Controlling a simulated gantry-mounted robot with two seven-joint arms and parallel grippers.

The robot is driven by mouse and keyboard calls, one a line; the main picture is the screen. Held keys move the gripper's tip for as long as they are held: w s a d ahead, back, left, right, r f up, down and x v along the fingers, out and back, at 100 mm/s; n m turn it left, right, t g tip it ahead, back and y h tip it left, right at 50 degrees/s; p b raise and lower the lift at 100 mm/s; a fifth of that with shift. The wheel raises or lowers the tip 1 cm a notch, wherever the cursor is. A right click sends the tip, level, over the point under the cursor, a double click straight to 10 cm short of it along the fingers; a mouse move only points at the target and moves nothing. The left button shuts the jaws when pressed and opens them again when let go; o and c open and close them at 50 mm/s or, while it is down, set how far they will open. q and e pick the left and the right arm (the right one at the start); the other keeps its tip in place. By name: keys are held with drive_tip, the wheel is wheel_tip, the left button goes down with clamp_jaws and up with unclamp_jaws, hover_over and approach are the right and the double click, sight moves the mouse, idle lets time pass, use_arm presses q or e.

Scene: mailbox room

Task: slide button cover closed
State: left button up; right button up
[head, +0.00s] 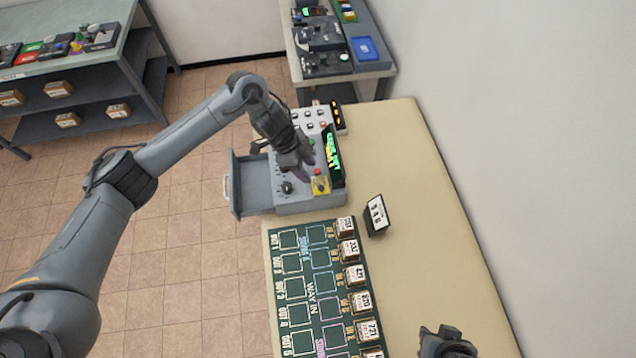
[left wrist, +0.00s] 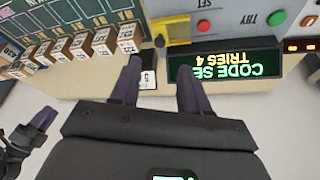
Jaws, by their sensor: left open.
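The yellow button cover (head: 320,186) is at the near right corner of the grey control box (head: 262,192). It also shows in the left wrist view as a yellow frame (left wrist: 172,31) with a small dark knob at its edge. I cannot tell how far it is slid. My left gripper (head: 303,166) is over the box panel, just beyond the cover. In the left wrist view its fingers (left wrist: 160,82) are apart with nothing held; the cover lies beyond the tips. My right gripper (head: 447,341) is at the bottom right of the head view; its jaws are unclear.
The box has a red button (left wrist: 203,22), a green button (left wrist: 279,17) and a lit display (left wrist: 222,68) reading "TRIES 4". Its drawer (head: 247,184) is pulled out left. A small sign (head: 376,216) and a green board with boxes (head: 300,290) share the table.

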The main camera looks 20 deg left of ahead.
sight(321, 187)
use_arm(q)
drive_tip(key=x, duration=0.8)
drive_tip(key=shift+d+f, duration=0.1)
drive_tip(key=shift+f, duration=0.15)
drive_tip(key=shift+c, duration=0.3)
clamp_jaws()
